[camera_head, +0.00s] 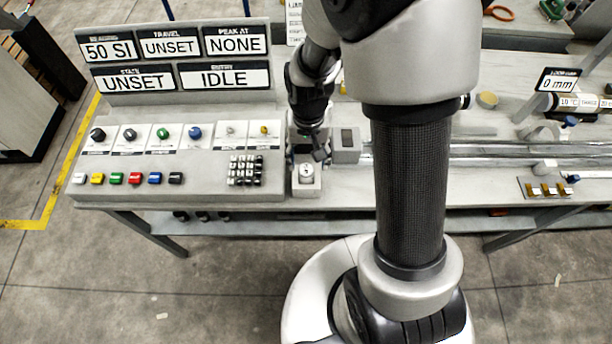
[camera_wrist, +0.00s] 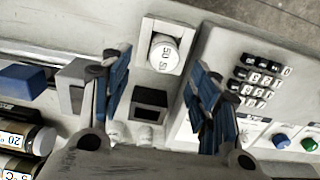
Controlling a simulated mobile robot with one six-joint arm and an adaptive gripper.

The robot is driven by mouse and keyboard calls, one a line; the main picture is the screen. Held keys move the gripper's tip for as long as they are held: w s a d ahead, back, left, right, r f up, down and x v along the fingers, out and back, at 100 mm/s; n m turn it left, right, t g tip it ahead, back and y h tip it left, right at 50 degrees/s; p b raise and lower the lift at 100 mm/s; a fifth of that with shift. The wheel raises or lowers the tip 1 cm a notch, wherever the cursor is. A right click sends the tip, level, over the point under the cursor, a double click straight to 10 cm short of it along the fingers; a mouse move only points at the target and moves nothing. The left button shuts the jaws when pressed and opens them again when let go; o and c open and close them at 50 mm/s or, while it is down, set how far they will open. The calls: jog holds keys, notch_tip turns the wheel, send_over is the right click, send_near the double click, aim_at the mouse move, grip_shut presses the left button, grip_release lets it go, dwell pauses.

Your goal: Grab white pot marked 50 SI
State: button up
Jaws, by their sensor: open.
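The white pot (camera_wrist: 163,57) marked 50 SI is a small round capped pot. It sits in a square pale holder (camera_wrist: 148,27) on the bench. In the head view the pot (camera_head: 306,170) stands just right of the console, close below my gripper (camera_head: 312,152). In the wrist view my gripper (camera_wrist: 160,70) is open, its blue-padded fingers on either side of the pot's image. The pot lies toward the far end of the fingers, with nothing held. I cannot tell the height of the fingertips above it.
The console (camera_head: 180,180) with knobs, coloured buttons and a keypad (camera_head: 245,170) lies close left of the pot. A grey block with a dark window (camera_head: 347,143) stands close right. Rails (camera_head: 500,153) run further right. The display board (camera_head: 175,62) rises behind the console.

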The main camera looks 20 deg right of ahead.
aim_at(306, 170)
jog(key=f+b, duration=0.1)
jog(key=f, duration=0.3)
jog(key=f+b, duration=0.1)
jog(key=f, duration=0.1)
jog(key=shift+s+a+f+b, duration=0.15)
jog(key=shift+a+f+b, duration=0.05)
jog(key=shift+a+b, duration=0.1)
jog(key=shift+r, duration=0.1)
jog(key=c, duration=1.3)
